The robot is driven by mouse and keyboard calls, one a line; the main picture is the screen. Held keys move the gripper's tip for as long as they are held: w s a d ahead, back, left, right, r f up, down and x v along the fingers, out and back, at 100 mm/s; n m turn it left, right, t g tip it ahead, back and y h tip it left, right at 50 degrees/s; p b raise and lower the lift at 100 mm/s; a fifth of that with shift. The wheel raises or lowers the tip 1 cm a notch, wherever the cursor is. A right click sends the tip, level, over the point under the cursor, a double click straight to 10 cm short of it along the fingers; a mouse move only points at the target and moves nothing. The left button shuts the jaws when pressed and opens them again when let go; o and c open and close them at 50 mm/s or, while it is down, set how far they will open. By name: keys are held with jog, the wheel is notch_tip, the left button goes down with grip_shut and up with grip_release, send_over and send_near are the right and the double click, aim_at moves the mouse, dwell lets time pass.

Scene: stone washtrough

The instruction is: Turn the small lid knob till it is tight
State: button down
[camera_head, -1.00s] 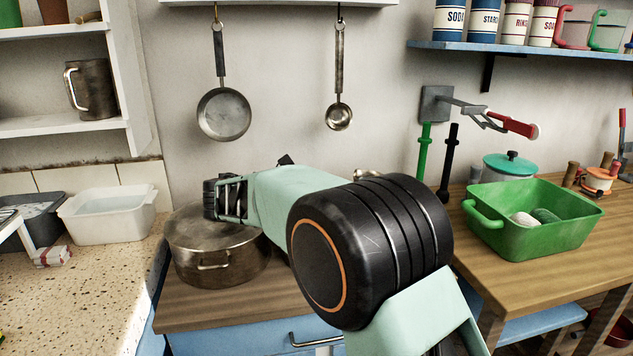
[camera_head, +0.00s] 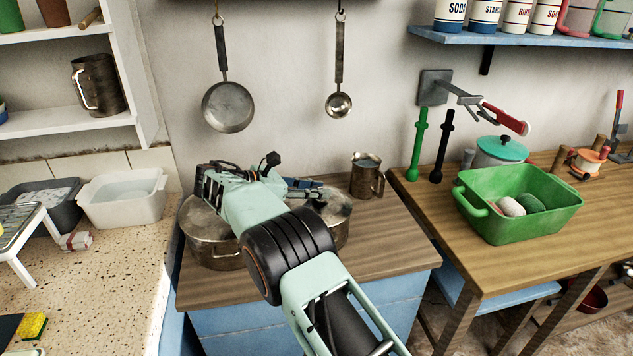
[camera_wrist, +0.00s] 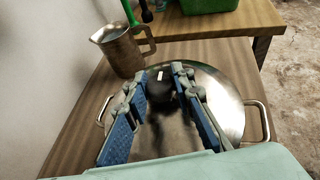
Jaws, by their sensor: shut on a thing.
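In the wrist view the small black lid knob (camera_wrist: 162,90) has a short white mark on top. It stands in the middle of a round metal pot lid (camera_wrist: 222,92) with a loop handle on each side. My gripper (camera_wrist: 161,92) has its two blue-padded fingers on both sides of the knob, shut on it. In the head view my gripper (camera_head: 314,188) reaches right over the lidded pot (camera_head: 337,226). Whether the lid is tight does not show.
Another metal pot (camera_head: 205,247) stands at left beneath my wrist. A metal jug (camera_head: 367,176) stands behind, right of the lidded pot. A green basin (camera_head: 515,218) is on the right table. The wooden top (camera_head: 375,250) is clear in front.

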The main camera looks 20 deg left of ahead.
jog(key=shift+g+p, duration=0.3)
jog(key=shift+p, duration=0.1)
dwell(0.3)
jog(key=c, duration=1.6)
grip_release()
jog(key=v, duration=0.7)
jog(key=shift+s+a, duration=0.2)
jog(key=shift+w, duration=0.1)
